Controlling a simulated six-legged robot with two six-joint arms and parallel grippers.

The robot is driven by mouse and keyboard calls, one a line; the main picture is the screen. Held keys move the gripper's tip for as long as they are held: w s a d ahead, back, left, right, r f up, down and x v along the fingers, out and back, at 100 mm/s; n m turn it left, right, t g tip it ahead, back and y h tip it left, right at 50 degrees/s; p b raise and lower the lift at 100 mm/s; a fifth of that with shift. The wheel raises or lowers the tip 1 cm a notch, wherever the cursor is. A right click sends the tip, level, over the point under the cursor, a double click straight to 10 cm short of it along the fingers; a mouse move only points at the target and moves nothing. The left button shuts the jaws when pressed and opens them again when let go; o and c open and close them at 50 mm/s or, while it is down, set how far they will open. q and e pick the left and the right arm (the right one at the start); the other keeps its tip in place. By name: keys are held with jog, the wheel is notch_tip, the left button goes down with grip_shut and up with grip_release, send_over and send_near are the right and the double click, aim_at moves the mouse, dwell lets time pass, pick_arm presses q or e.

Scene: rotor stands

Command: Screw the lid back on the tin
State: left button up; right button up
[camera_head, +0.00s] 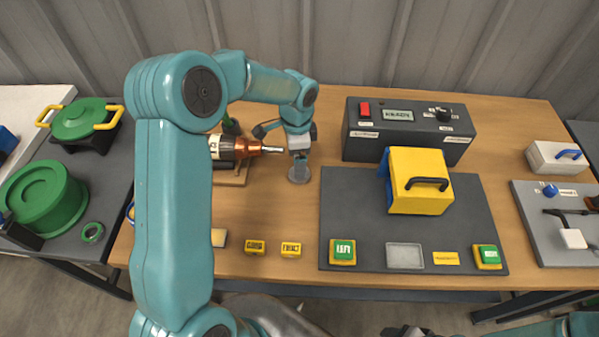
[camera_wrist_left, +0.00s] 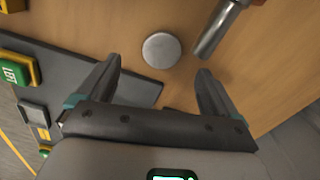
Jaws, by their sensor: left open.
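A small round grey metal piece (camera_head: 299,174) stands on the wooden table, left of the dark mat. Its flat round top shows in the left wrist view (camera_wrist_left: 161,50); I cannot tell whether it is the tin or its lid. My left gripper (camera_head: 298,146) is open and empty above it. In the left wrist view the piece lies just beyond and between the fingertips (camera_wrist_left: 158,68), apart from both. A larger green round container (camera_head: 42,196) with a flat top stands on the left side table. A dark end of my right gripper (camera_head: 405,331) barely shows at the bottom edge.
An orange-and-metal tool (camera_head: 248,148) lies close left of my left gripper; its metal shaft (camera_wrist_left: 218,30) is near the right finger. A yellow box (camera_head: 418,190) with a black handle stands on the dark mat (camera_head: 345,215), before a dark control box (camera_head: 365,150).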

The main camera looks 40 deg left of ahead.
aim_at(291, 177)
pick_arm(q)
jog(key=shift+a+f, duration=0.1)
jog(key=shift+f, duration=0.8)
jog(key=shift+w+f, duration=0.1)
jog(key=shift+f, duration=0.3)
notch_tip(291, 177, down, 4)
jog(key=shift+w+r+p, duration=0.1)
jog(key=shift+p, duration=0.65)
jog(key=shift+f, duration=0.35)
jog(key=c, duration=1.2)
